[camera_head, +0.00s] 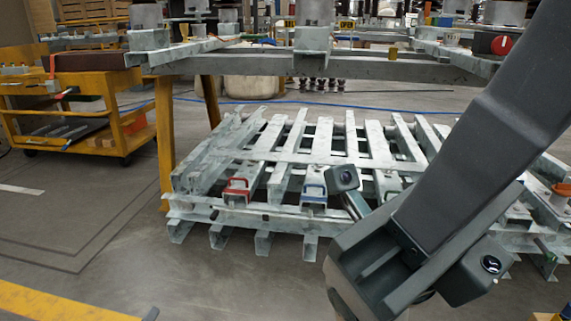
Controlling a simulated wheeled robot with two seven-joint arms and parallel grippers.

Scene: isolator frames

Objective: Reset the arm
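A large dark grey arm of mine (470,150) crosses the right side of the head view, from the top right corner down to the bottom centre. Its lower joints cover part of the steel frames behind it. No open or shut fingers can be made out on it. My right gripper's fingers are not visible.
Galvanised isolator frames (330,155) lie stacked on the floor, with red (237,189) and blue (314,192) handled parts. A raised steel beam (390,69) on a yellow post (165,140) spans above. A yellow cart (85,125) stands left. Floor at lower left is clear.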

